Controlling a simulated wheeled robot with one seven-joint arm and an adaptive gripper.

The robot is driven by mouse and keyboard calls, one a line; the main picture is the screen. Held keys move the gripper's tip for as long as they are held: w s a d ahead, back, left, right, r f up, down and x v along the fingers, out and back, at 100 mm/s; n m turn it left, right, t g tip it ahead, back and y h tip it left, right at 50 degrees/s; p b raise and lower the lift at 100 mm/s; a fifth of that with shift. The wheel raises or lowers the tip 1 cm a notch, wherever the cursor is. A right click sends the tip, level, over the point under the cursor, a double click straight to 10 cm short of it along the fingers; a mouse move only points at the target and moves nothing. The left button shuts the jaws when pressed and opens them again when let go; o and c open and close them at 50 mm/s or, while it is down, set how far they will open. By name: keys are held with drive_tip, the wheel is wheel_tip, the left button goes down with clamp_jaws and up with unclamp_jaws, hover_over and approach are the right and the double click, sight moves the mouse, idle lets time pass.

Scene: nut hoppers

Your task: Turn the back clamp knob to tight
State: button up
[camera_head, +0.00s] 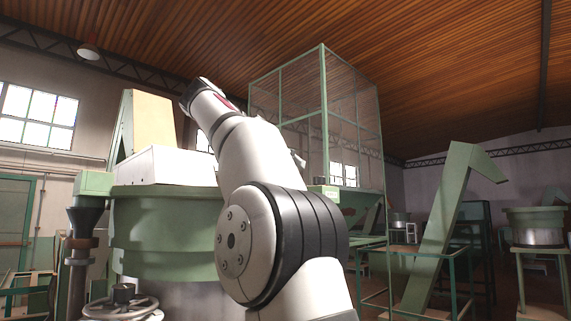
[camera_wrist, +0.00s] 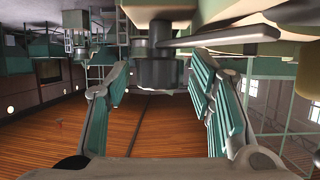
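In the wrist view my gripper (camera_wrist: 161,66) is open, with one teal-padded finger on each side. A dark grey round knob (camera_wrist: 156,72) shows between the fingers, with visible gaps on both sides and no clear contact. A flat grey lever (camera_wrist: 222,37) runs to the right beside it. I cannot tell for certain whether this is the back clamp knob, nor its turn setting. In the head view a green hopper bowl (camera_head: 165,235) with a white box-like top (camera_head: 165,165) stands left of my arm. My arm hides part of it, and my fingers do not show there.
A spoked handwheel (camera_head: 120,307) and a dark funnel (camera_head: 86,218) are at the lower left. A green mesh cage (camera_head: 324,110) rises behind my arm. A green chute (camera_head: 440,230) and another bowl (camera_head: 537,225) stand to the right. The wrist view appears upside down.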

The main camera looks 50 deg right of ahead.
drive_tip(key=shift+w+a+r, duration=0.1)
drive_tip(key=shift+a+r, duration=0.05)
drive_tip(key=shift+a, duration=0.15)
drive_tip(key=a, duration=1.4)
drive_tip(key=shift+w+r, duration=0.4)
drive_tip(key=shift+r, duration=0.05)
drive_tip(key=shift+a, duration=0.1)
